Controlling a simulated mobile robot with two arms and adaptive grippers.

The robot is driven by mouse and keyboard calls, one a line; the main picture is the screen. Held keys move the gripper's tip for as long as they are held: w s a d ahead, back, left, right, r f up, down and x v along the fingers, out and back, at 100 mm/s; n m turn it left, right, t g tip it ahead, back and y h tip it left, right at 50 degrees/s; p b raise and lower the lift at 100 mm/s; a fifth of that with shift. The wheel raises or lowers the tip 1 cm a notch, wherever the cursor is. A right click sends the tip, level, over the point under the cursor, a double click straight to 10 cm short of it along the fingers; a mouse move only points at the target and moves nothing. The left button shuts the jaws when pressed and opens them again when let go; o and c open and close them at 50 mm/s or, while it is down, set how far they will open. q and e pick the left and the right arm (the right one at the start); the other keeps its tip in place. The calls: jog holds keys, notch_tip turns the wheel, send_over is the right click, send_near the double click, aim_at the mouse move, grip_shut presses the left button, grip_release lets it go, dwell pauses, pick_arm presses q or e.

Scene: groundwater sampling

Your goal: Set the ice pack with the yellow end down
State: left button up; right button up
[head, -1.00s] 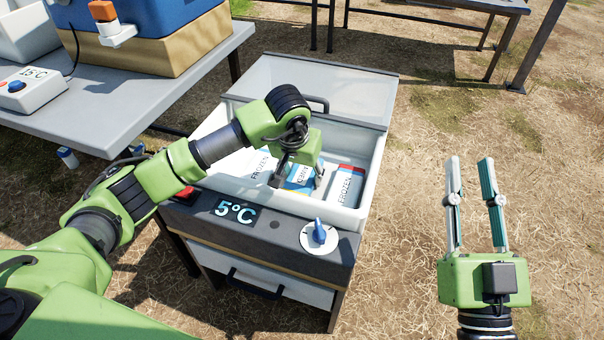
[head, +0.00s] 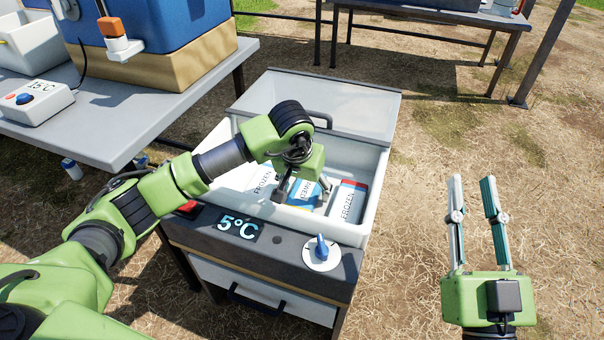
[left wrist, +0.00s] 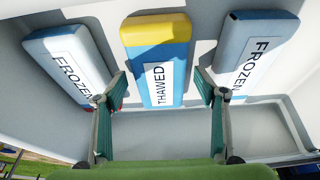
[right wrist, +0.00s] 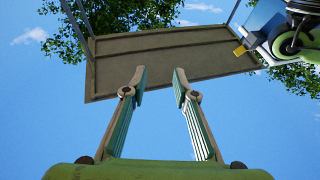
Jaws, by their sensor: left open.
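The ice pack with the yellow end (left wrist: 158,62) is blue with a white label reading THAWED. It lies in the white bin of the cooler box (head: 376,188), between two packs marked FROZEN. In the head view its blue and white part (head: 308,190) shows beneath my left gripper (head: 305,200), and its yellow end is hidden. My left gripper is open inside the bin. In the left wrist view its fingers stand on either side of the pack's lower end, apart from it. My right gripper (head: 471,182) is open and empty over the ground at right.
One frozen pack (head: 350,202) lies to the right of the thawed one, another (head: 262,184) to the left. The cooler's clear lid (head: 350,110) is open at the back. The front panel has a 5°C display (head: 238,228) and a dial (head: 321,250). A grey table (head: 120,115) stands at left.

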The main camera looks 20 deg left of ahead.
aim_at(303, 196)
pick_arm(q)
jog(key=p+v, duration=0.1)
jog(key=v, duration=0.4)
jog(key=shift+r, duration=0.35)
jog(key=p+v, duration=0.1)
jog(key=v, duration=0.5)
jog(key=shift+p, duration=0.35)
pick_arm(e)
notch_tip(303, 196, down, 14)
jog(key=d+g+h, duration=0.2)
jog(key=g, duration=0.5)
jog(key=shift+w+f+h, duration=0.15)
jog(key=shift+f+h, duration=0.1)
jog(key=shift+h, duration=0.15)
pick_arm(q)
jog(key=shift+s, duration=0.2)
pick_arm(e)
jog(key=shift+a, duration=0.1)
